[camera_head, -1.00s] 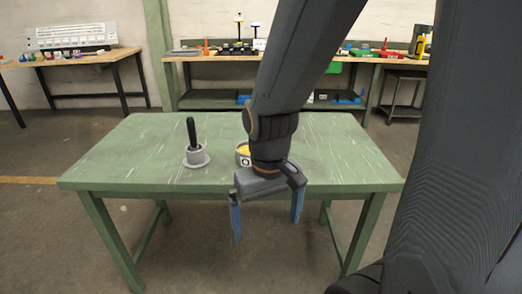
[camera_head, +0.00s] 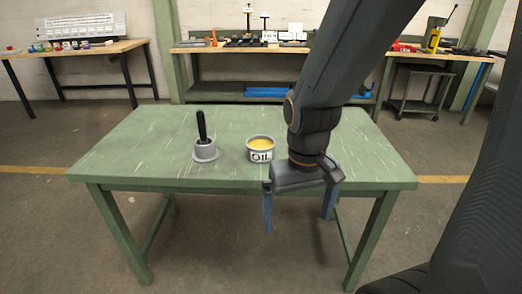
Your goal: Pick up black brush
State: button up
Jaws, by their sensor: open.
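The black brush (camera_head: 202,127) stands upright in a grey round holder (camera_head: 206,152) on the left half of the green table (camera_head: 130,151). Only its dark handle shows; its lower end is hidden in the holder. My gripper (camera_head: 298,222) points down at the table's front edge, to the right of the brush and nearer to me. Its two blue fingers are wide apart with nothing between them.
A grey can marked OIL (camera_head: 261,150), with yellow contents, stands on the table between the brush and my gripper. Workbenches with tools (camera_head: 240,48) line the back wall. The table's left part and back are clear.

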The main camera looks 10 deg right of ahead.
aim_at(201, 120)
jog(key=u, duration=0.95)
jog(key=i, duration=1.2)
jog(key=z, duration=0.35)
